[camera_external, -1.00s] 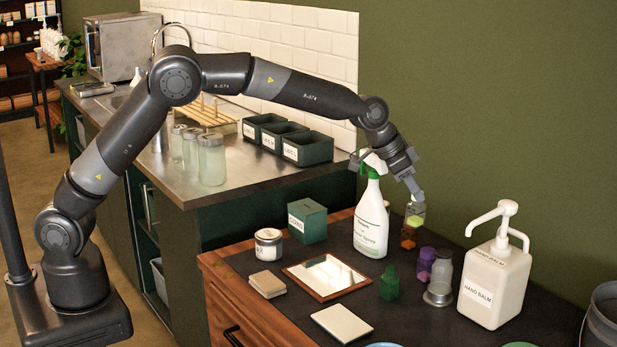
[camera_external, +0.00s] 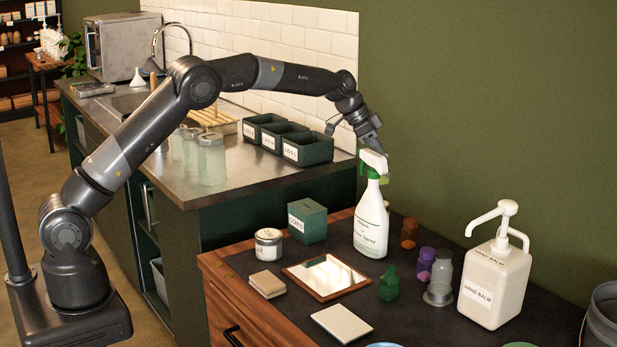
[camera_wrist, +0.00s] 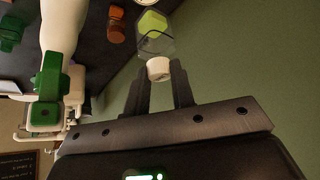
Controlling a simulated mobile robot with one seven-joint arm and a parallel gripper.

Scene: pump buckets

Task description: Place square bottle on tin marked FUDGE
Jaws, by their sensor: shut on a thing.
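My gripper (camera_wrist: 160,84) is shut on the white cap of a clear square bottle (camera_wrist: 155,42) with yellow-green contents in the wrist view. A small round tin (camera_external: 268,245) with a white label stands at the left of the dark counter. I cannot read its label, and I cannot make out the word FUDGE on anything.
A green box (camera_external: 307,220), a framed mirror (camera_external: 326,278), a green bottle (camera_external: 389,284), an orange-brown bottle (camera_external: 410,232), a purple bottle (camera_external: 426,263) and a white pump bottle (camera_external: 496,283) stand or lie on the counter. In the wrist view, the spray bottle's green head (camera_wrist: 47,82) is left of my gripper.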

